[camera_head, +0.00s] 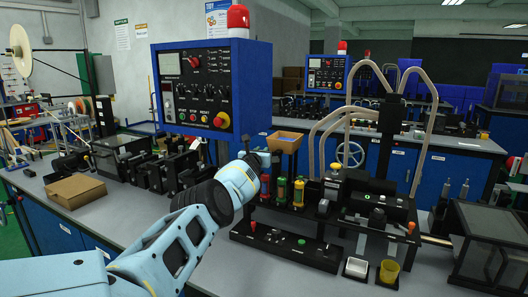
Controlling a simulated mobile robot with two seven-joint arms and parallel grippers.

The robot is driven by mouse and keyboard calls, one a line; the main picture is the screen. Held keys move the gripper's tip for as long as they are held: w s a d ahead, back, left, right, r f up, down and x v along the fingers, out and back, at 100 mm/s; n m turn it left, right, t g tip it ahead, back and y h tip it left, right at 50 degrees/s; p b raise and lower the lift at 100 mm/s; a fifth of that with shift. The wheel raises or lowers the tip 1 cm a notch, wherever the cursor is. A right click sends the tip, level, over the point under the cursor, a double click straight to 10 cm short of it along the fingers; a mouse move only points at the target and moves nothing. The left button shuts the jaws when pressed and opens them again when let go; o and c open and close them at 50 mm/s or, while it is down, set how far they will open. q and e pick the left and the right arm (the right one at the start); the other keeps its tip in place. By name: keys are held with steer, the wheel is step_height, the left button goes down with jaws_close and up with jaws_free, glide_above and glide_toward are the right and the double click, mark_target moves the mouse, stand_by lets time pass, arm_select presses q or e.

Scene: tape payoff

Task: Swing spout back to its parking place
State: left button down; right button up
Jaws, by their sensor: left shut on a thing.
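My left gripper (264,159) is at the end of my light blue arm, above the left part of the black machine on the bench. It is shut on a part I take to be the spout, mostly hidden by my wrist. A small tan open-topped chute (285,141) shows just beyond the fingertips, level with them; I cannot tell whether it belongs to the spout. Red, green and yellow cylinders (298,190) stand upright below it. No parking place can be made out clearly. My right gripper is not in view.
A blue control box (212,88) with a red lamp stands behind my wrist. Beige hoses (425,120) arch over the machine (370,205). A cardboard box (75,190) lies left.

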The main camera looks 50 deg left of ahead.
arm_select(q)
steer(key=shift+r, duration=0.15)
steer(key=c, duration=1.3)
jaws_free()
steer(key=shift+c, duration=0.2)
steer(key=shift+s+d+f, duration=0.1)
steer(key=shift+d+f, duration=0.05)
steer(key=shift+f, duration=0.05)
